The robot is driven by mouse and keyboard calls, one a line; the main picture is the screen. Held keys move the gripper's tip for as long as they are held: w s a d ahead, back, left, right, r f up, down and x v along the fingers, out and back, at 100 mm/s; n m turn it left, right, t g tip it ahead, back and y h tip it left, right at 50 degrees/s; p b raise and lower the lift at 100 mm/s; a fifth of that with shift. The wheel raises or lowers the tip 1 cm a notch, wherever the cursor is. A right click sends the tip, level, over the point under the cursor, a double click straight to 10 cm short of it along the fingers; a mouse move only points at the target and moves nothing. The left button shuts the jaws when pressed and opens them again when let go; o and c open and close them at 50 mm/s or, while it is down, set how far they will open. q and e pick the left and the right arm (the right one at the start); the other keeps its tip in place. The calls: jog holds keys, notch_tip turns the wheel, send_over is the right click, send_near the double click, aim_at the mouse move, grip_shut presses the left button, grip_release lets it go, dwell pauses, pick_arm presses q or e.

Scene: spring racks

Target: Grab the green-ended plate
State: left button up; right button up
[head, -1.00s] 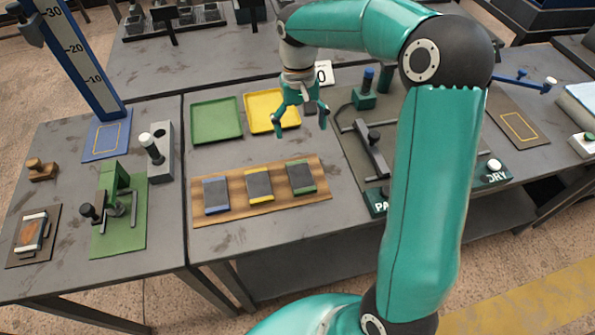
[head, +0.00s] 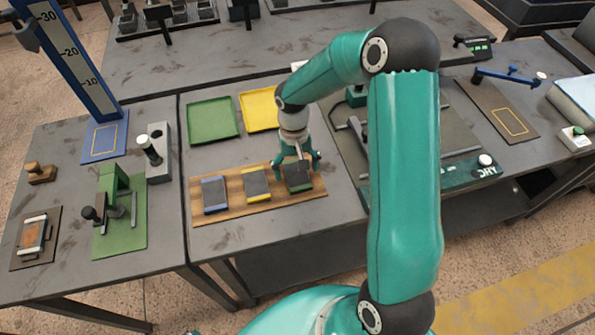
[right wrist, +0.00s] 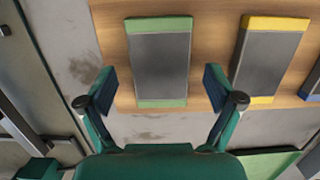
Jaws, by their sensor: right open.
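The green-ended plate (head: 298,177) is a dark grey slab with green ends, lying at the right end of a wooden board (head: 232,209). My right gripper (head: 297,166) is over it, pointing down. In the right wrist view the green-ended plate (right wrist: 160,62) lies ahead of the open right gripper (right wrist: 158,92), with one finger off each long side and nothing held. Beside it lie the yellow-ended plate (head: 256,184) and the blue-ended plate (head: 214,194). The yellow-ended plate also shows in the right wrist view (right wrist: 268,58). My left gripper is not in view.
A green tray (head: 212,118) and a yellow tray (head: 257,108) lie behind the board. A green press-like fixture (head: 118,215) stands on the left table. A dark mat with a DRY label (head: 487,172) is to the right. Bare table lies in front of the board.

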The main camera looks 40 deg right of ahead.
jog(key=shift+f, duration=0.2)
grip_shut()
dwell(0.4)
jog(key=shift+r, duration=0.1)
